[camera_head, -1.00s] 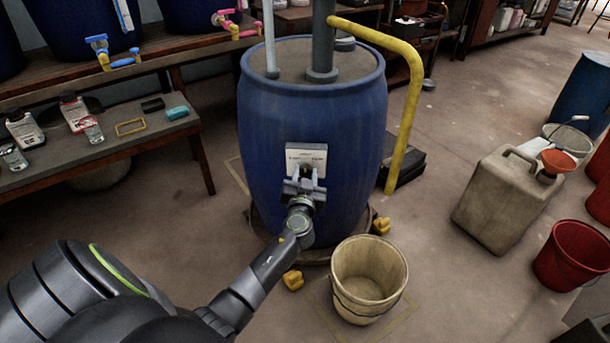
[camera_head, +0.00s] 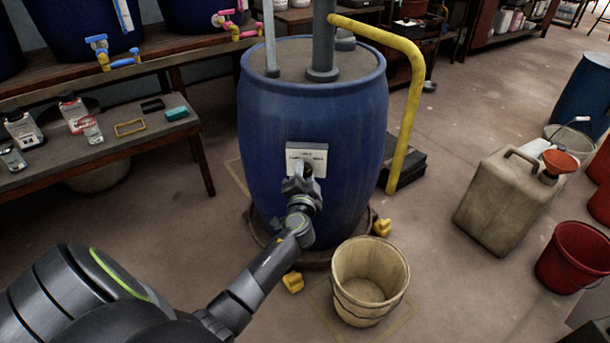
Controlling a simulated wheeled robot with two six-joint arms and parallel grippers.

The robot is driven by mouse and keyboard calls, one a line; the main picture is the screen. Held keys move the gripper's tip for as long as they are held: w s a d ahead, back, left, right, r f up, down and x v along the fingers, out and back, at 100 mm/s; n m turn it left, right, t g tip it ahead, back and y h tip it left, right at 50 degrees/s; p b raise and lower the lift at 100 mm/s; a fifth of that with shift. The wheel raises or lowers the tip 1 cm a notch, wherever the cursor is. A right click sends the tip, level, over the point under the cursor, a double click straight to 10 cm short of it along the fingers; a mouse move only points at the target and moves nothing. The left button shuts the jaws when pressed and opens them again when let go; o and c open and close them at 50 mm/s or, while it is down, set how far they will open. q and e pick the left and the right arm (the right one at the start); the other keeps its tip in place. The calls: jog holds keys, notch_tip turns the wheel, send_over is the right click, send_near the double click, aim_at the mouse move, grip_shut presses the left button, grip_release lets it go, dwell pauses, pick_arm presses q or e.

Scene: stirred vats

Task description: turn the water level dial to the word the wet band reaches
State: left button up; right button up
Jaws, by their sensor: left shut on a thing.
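A large blue vat (camera_head: 270,120) stands upright in the middle, with a pale pipe and a grey shaft rising from its lid. A white dial plate (camera_head: 318,158) is fixed to its front; its lettering is too small to read. My left gripper (camera_head: 302,176) is at the plate, shut on the dial, which it mostly hides. The gripper looks tilted relative to the plate. No wet band can be made out clearly. My right gripper is not in view.
A cream bucket (camera_head: 369,277) stands on the floor in front of the vat. A yellow pipe (camera_head: 412,100) bends down at its right. A beige jerrycan (camera_head: 497,205) and red bucket (camera_head: 570,258) stand further right. A bench (camera_head: 110,152) with bottles is at left.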

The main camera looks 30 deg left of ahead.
pick_arm(q)
jog(key=shift+m, duration=0.8)
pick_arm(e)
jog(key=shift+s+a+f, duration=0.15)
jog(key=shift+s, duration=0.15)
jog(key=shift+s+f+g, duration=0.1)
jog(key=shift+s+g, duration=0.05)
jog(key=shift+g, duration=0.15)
pick_arm(q)
jog(key=o, duration=1)
jog(key=shift+c, duration=0.2)
jog(key=shift+s, duration=0.15)
jog(key=shift+s+d, duration=0.25)
jog(key=shift+s, duration=0.05)
jog(key=v, duration=1.6)
jog(key=shift+s, duration=0.25)
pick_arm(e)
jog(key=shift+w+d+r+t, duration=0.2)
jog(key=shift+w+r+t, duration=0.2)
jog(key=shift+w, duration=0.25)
